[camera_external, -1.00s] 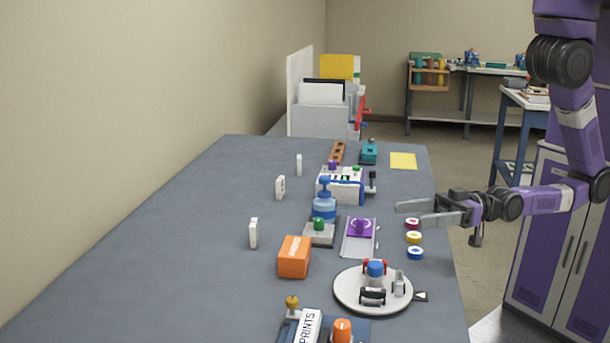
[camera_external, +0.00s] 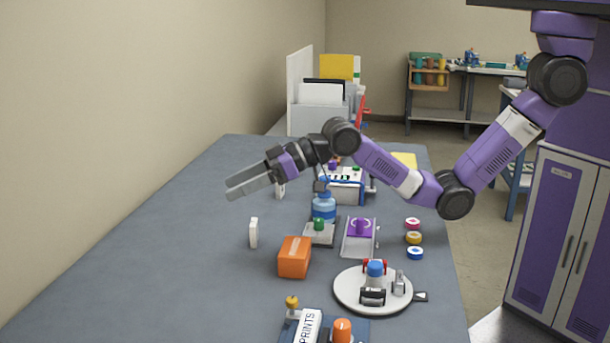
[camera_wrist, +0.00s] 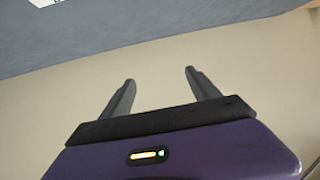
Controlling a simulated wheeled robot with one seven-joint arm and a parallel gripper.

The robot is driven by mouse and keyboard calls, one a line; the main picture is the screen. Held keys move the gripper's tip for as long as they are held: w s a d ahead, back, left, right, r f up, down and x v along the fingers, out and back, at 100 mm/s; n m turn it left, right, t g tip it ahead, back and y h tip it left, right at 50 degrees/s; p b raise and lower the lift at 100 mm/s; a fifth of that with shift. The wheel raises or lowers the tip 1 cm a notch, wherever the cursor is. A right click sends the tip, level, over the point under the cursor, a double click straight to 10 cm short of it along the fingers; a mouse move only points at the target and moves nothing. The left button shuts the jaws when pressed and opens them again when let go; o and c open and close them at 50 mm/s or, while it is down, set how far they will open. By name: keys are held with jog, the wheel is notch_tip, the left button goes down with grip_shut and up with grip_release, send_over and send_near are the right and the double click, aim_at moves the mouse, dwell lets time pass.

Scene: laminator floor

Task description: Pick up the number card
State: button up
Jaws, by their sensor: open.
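Small white upright cards stand on the left part of the grey table (camera_external: 160,265). I cannot tell which is the number card. The nearest white card (camera_external: 253,233) is fully in view, turned nearly edge-on. Another white card (camera_external: 280,192) farther back is partly hidden behind my gripper. My gripper (camera_external: 233,188) is raised over the table's left half, fingers pointing left, apart from the cards in the picture. In the wrist view the gripper (camera_wrist: 160,78) is open and empty, facing the beige wall. A white patch (camera_wrist: 45,2) is cut off at that view's top edge.
An orange box (camera_external: 294,257), a blue bottle (camera_external: 323,207), a purple stamp (camera_external: 360,227) and a round white tray (camera_external: 345,298) stand to the right. The beige wall (camera_external: 120,110) borders the table's left side. The near-left tabletop is clear.

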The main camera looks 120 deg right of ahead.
jog(key=s+d+g, duration=0.2)
jog(key=d+g, duration=0.2)
jog(key=d, duration=0.3)
jog(key=m+g+y, duration=0.2)
jog(key=g, duration=0.3)
send_over(254, 222)
jog(key=s+a, duration=0.2)
notch_tip(254, 222, down, 7)
jog(key=x, duration=0.7)
jog(key=shift+d+f, duration=0.1)
jog(key=shift+f, duration=0.25)
jog(key=shift+c, duration=0.2)
jog(key=c, duration=1.4)
